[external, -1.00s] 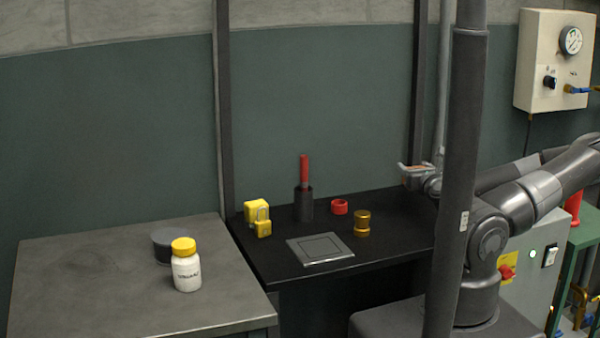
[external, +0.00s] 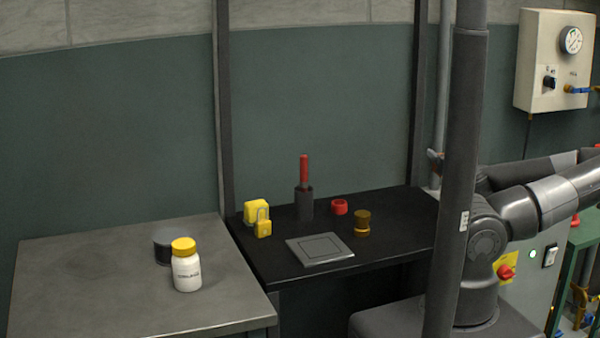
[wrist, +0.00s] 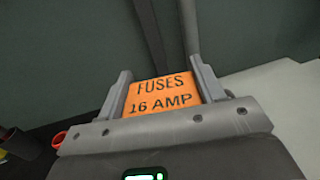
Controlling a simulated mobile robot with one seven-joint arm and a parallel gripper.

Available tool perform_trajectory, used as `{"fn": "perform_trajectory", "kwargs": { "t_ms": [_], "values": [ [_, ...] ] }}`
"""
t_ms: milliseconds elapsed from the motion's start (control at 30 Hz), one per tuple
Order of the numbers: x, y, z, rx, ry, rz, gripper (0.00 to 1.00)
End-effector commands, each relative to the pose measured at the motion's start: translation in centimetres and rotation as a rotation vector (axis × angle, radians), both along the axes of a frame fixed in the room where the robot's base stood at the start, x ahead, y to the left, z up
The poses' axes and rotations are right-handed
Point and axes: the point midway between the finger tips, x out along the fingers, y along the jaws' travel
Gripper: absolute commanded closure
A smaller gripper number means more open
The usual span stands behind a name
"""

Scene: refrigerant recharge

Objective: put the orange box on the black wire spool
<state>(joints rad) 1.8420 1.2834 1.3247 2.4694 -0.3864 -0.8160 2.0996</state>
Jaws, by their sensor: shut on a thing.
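The orange box (wrist: 161,96), marked "FUSES 16 AMP", sits between the two fingers of my gripper (wrist: 160,68) in the wrist view. The fingers are shut on its sides. In the external view my gripper is mostly hidden behind the dark vertical column, and the orange box cannot be made out there. A dark round thing, which looks like the black wire spool (external: 161,248), stands on the grey table at the left, partly hidden by a white bottle (external: 187,272) with a yellow cap. My gripper is far to its right.
The black table (external: 385,240) holds a yellow padlock (external: 263,225), a dark cup (external: 304,206) with a red-handled thing, a red ring (external: 339,206), a gold cylinder (external: 362,222) and a grey plate (external: 320,249). The left part of the grey table (external: 75,280) is clear.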

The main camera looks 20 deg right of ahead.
Motion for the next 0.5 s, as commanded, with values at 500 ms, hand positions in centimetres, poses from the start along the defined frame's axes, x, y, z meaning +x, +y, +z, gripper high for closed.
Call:
{"fn": "perform_trajectory", "kwargs": {
  "t_ms": [500],
  "values": [
    [0.0,-0.1,11.8,-0.004,-0.002,-0.002,0.62]
  ]
}}
